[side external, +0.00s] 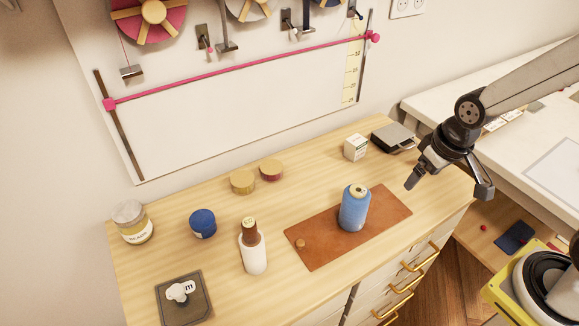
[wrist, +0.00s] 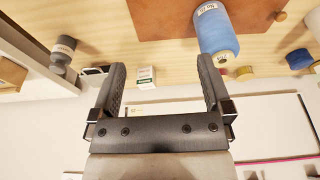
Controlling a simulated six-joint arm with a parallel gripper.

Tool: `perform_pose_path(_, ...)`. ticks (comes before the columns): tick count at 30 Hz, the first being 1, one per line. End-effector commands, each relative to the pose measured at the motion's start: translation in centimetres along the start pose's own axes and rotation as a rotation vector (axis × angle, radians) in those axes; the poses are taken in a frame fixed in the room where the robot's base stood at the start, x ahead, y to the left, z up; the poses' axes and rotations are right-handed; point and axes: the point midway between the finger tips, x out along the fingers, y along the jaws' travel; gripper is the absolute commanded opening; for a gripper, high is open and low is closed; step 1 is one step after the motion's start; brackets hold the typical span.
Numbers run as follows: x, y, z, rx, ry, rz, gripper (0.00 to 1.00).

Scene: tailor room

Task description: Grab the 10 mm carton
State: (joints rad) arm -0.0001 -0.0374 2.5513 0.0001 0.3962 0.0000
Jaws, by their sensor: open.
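A small white carton (side external: 356,147) stands at the back of the wooden table, near the wall. In the wrist view a small white carton with a green band (wrist: 146,76) shows between my fingers, closer to the left finger; its print is too small to read. My gripper (side external: 447,186) is in the air over the right end of the table, to the right of the carton and apart from it. In the wrist view my gripper (wrist: 162,72) has its fingers wide apart with nothing held.
A dark grey block (side external: 393,138) lies just right of the carton. A blue thread spool (side external: 354,208) stands on a brown leather mat (side external: 318,252) in front. Two round yellow-lidded tins (side external: 243,181) sit left along the back. The wall board (side external: 240,110) rises behind the table.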

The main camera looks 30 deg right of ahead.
Motion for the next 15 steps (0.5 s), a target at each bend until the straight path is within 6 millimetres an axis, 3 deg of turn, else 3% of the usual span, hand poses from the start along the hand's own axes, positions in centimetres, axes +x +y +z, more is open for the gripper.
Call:
perform_pose_path(11,-3.9,0.0,-1.0,0.0,0.005,0.0,1.0)
perform_pose_path(15,-3.6,-0.4,-0.8,0.071,-0.014,-0.032,1.0)
